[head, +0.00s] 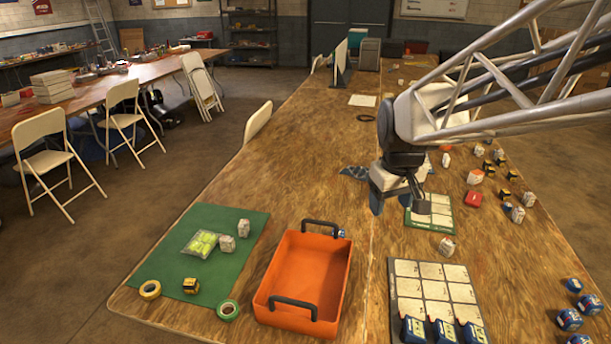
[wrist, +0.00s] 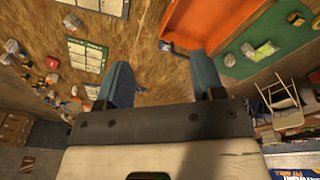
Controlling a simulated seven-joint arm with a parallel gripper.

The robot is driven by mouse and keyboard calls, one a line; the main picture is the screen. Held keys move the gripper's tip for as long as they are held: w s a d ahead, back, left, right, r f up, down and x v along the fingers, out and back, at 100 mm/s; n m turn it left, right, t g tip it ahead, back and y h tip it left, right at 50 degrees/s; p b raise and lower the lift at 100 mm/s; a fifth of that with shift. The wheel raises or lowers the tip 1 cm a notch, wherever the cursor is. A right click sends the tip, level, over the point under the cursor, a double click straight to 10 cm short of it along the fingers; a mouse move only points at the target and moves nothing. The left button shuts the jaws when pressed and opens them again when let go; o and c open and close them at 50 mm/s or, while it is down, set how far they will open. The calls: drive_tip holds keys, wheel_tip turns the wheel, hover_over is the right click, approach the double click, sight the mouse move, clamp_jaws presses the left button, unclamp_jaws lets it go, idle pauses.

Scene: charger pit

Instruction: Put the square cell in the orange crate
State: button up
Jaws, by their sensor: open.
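The orange crate (head: 303,278) stands at the near middle of the table, empty, with two black handles; it also shows at the top of the wrist view (wrist: 207,28). Several small blocks could be the square cell; I cannot tell which. Two whitish blocks (head: 227,243) and a black-and-yellow block (head: 191,286) sit on the green mat (head: 203,268) left of the crate.
A gridded board (head: 435,292) with blue packs lies right of the crate. A smaller green-edged board (head: 429,213) and many scattered blocks lie at the right. The table's left middle is clear.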

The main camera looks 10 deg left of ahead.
drive_tip(key=w+a+f+n, duration=0.3)
drive_tip(key=w+a+f, duration=0.1)
drive_tip(key=w+a, duration=0.5)
drive_tip(key=n+g, duration=0.2)
drive_tip(key=n, duration=0.6)
hover_over(226, 237)
drive_tip(key=f, duration=2.5)
drive_tip(key=shift+d+f, duration=0.1)
drive_tip(key=shift+d, duration=0.3)
drive_tip(key=shift+a+f+n, duration=0.3)
drive_tip(key=shift+a+f, duration=0.05)
drive_tip(key=shift+a, duration=0.05)
drive_tip(key=shift+s, duration=0.1)
drive_tip(key=shift+f, duration=1.25)
drive_tip(key=shift+f, duration=0.1)
